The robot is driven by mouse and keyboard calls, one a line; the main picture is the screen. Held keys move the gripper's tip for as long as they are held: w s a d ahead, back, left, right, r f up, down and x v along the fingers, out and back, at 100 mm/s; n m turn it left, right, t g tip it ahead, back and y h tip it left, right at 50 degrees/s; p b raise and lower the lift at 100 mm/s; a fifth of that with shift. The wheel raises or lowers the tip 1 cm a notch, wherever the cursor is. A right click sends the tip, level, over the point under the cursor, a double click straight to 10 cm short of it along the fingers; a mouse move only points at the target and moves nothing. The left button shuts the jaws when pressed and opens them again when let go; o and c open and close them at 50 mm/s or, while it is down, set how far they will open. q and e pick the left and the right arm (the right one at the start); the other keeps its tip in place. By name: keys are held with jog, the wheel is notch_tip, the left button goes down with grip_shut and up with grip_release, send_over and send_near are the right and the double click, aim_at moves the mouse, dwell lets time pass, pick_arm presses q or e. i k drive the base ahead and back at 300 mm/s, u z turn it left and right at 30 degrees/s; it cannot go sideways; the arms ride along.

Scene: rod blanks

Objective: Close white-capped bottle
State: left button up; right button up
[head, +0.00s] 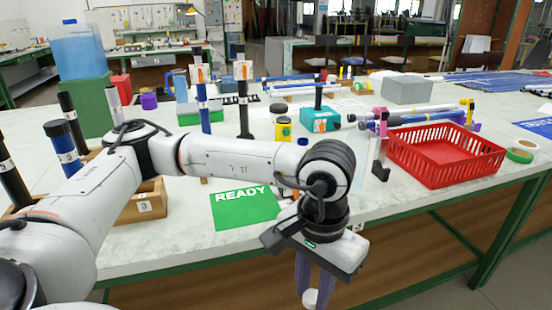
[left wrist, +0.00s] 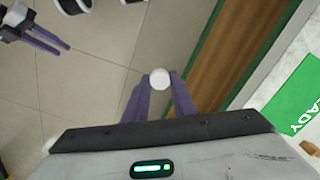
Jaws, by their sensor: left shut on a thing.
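My left gripper (head: 311,292) points down in front of the table's near edge, beyond the tabletop. Its purple fingers are shut on a small round white piece that looks like a cap (head: 310,298). In the left wrist view the white cap (left wrist: 160,78) sits between the fingertips (left wrist: 160,92). My right gripper (left wrist: 52,40) shows at the upper left of the left wrist view, with purple fingers close together; whether they are apart is unclear. I cannot make out a bottle that clearly matches the white cap.
A green READY mat (head: 243,207) lies near the table's front edge. A red basket (head: 446,152) stands to the right, with a green tape roll (head: 519,156) beside it. A yellow container (head: 283,130) and a teal box (head: 320,119) stand behind my arm.

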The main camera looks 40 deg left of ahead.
aim_at(358, 140)
jog(key=u, duration=0.8)
